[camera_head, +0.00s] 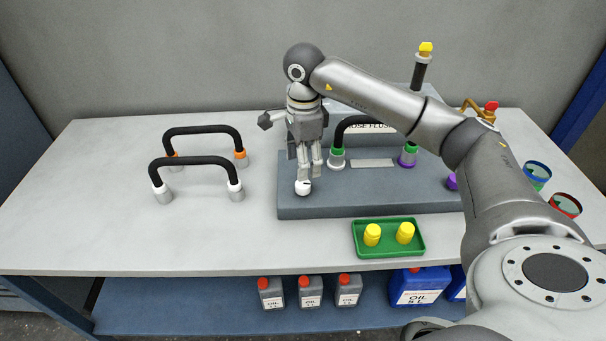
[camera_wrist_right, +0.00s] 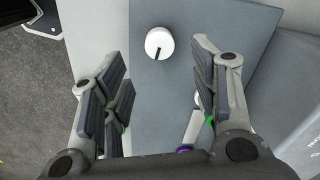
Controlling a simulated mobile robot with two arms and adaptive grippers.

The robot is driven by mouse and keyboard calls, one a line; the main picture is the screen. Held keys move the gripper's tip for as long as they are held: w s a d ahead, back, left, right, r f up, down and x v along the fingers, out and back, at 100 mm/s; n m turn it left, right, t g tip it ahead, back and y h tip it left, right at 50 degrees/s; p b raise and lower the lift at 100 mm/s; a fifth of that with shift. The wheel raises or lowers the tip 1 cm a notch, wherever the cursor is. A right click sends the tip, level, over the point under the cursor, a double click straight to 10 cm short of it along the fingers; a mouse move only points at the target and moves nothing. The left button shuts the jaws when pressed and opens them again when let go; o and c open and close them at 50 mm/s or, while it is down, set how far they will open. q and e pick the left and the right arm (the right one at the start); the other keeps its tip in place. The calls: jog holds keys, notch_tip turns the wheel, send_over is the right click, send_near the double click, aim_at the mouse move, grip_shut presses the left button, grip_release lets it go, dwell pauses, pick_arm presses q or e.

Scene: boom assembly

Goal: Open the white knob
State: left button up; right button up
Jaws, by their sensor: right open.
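The white knob (camera_head: 303,188) sits at the front left of the grey panel base (camera_head: 380,202). In the right wrist view the knob (camera_wrist_right: 160,42) is a round white cap with a dark mark at its lower edge. My right gripper (camera_head: 311,172) points down just above the knob and partly covers its top in the head view. In the right wrist view its fingers (camera_wrist_right: 160,88) are spread apart and empty, with the knob ahead of them, between their lines. I cannot tell whether a finger touches it. My left gripper is not in view.
A black hose (camera_head: 375,120) with green ends arches over the base. Two loose black hoses, with orange (camera_head: 203,131) and white ends (camera_head: 195,161), stand at left. A green tray (camera_head: 390,250) with two yellow caps lies in front. Colored cups (camera_head: 537,176) stand at right.

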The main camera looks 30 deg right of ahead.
jog(key=shift+r, duration=2.4)
jog(key=shift+f, duration=0.1)
